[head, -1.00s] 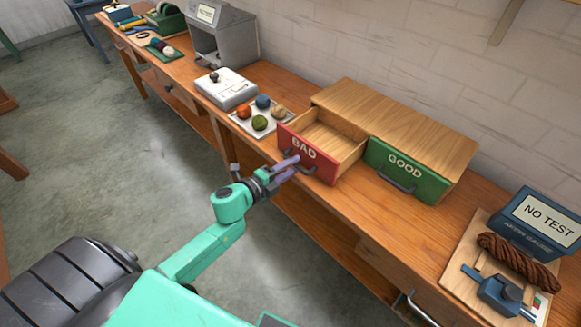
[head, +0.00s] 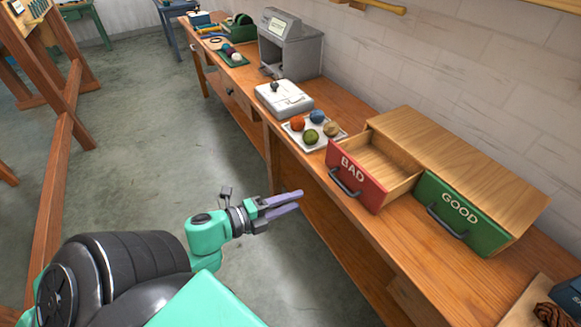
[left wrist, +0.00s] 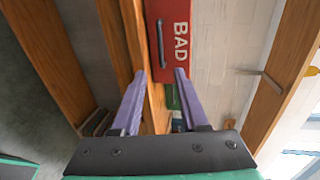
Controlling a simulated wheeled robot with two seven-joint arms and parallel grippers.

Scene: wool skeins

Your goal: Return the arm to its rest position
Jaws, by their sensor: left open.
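My left gripper (head: 284,203) hangs over the floor in front of the bench in the head view. It is open and empty, apart from the drawers. In the left wrist view its two purple fingers (left wrist: 156,100) are spread, with the red BAD drawer front (left wrist: 174,40) beyond them. In the head view the red BAD drawer (head: 354,176) is pulled out and looks empty inside. The green GOOD drawer (head: 459,214) beside it is shut. My right gripper is not in view.
The wooden bench (head: 350,230) runs along the brick wall. A white tray (head: 297,138) with several wool balls, a white device (head: 283,98) and a grey machine (head: 290,45) stand left of the drawers. A brown skein (head: 553,314) lies at lower right. The floor is open.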

